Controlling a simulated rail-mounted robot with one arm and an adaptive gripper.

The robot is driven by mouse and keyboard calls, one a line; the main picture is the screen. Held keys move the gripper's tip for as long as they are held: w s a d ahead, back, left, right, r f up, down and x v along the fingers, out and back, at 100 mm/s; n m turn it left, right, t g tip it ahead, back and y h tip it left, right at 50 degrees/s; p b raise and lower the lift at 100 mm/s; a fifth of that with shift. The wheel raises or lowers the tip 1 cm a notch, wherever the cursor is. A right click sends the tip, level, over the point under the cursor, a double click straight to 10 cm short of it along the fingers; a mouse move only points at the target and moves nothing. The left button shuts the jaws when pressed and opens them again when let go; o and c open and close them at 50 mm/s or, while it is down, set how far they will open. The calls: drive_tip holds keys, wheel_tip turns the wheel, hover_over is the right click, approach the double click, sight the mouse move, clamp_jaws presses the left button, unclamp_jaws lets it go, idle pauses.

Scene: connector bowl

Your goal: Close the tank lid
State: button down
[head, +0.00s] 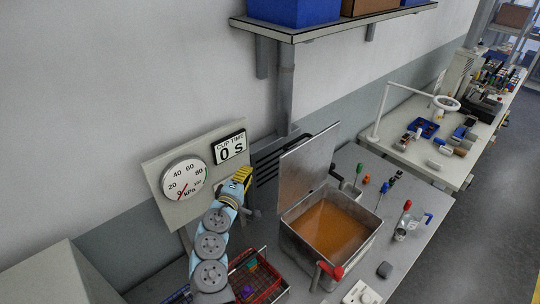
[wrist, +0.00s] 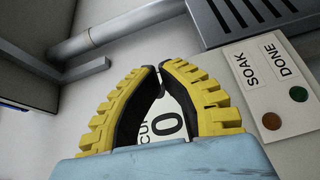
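The metal tank (head: 355,262) stands on the bench with its top open, and orange-brown liquid shows inside. Its flat grey lid (head: 307,168) stands up at the tank's back left edge, tilted open. My gripper (head: 245,174) is raised to the left of the lid, in front of the wall panel, and apart from the lid. In the wrist view my gripper's yellow fingers (wrist: 161,72) come together at their tips, with nothing held between them. The tank and lid are not in the wrist view.
A red basket (head: 256,278) stands left of the tank. Small tools and a clear jar (head: 407,228) lie to its right. A shelf (head: 335,24) hangs above.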

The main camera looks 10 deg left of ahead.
drive_tip(key=w+d+r+m+h+p, duration=0.1)
drive_tip(key=w+d+r+h+p, duration=0.1)
drive_tip(key=w+d, duration=0.4)
drive_tip(key=shift+w+d+r+h+p, duration=0.15)
drive_tip(key=shift+d+r+h+p, duration=0.15)
drive_tip(key=shift+d+r+h, duration=0.5)
idle(1.3)
drive_tip(key=shift+d+r, duration=0.1)
drive_tip(key=shift+d, duration=0.1)
drive_tip(key=shift+m, duration=0.3)
